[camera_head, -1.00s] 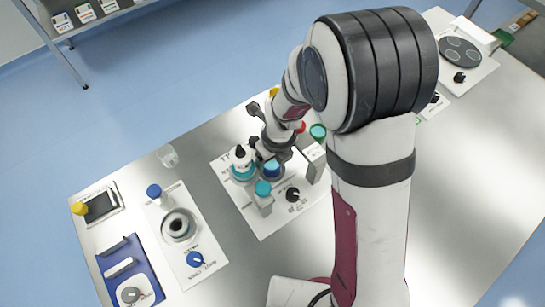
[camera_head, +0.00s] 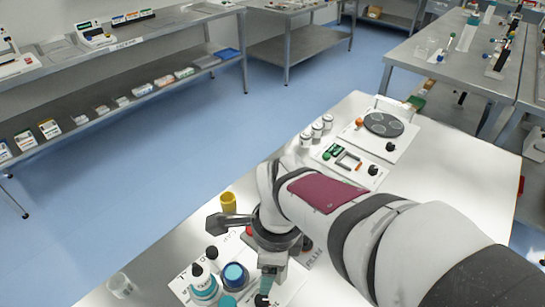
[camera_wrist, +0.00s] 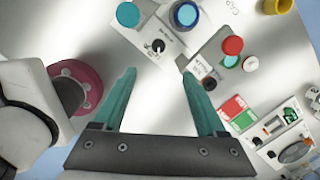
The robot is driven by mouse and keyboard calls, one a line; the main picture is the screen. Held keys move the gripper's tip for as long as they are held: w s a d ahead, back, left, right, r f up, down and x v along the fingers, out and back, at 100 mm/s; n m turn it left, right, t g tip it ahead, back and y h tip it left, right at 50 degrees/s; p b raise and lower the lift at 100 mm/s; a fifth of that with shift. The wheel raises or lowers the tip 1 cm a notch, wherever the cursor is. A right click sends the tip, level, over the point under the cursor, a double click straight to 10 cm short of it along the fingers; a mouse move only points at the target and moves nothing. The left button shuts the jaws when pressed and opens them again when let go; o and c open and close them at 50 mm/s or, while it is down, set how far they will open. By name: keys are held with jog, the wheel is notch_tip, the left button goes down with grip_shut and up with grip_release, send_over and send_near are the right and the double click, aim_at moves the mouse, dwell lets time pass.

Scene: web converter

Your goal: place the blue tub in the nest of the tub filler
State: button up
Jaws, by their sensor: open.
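The blue tub (camera_head: 235,275) stands on the white panel of the tub filler (camera_head: 180,286), between a white bottle with a teal base (camera_head: 203,283) and my gripper. It also shows at the top edge of the wrist view (camera_wrist: 186,13), upright within a round seat. I cannot tell whether it is fully down in the nest. My gripper (camera_wrist: 160,76) is open, with nothing between its teal fingers. In the head view my gripper (camera_head: 266,284) is to the right of the tub and apart from it, partly hidden by its own wrist.
A teal cap (camera_wrist: 128,14) on a grey block and a black knob (camera_wrist: 158,45) are close to the fingers. A red cap (camera_wrist: 232,45) and a yellow cup (camera_head: 228,202) stand nearby. White jars (camera_head: 317,131) stand farther back.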

jog(key=s+d+r+n, duration=0.1)
jog(key=s+d+n, duration=0.1)
jog(key=s+n, duration=0.4)
jog(key=s+d+n, duration=0.3)
jog(key=s+n, duration=0.3)
jog(key=n, duration=0.2)
jog(key=shift+s+d+r+g+y, duration=0.25)
jog(key=shift+d+r+g+y, duration=0.05)
jog(key=shift+r+g, duration=0.1)
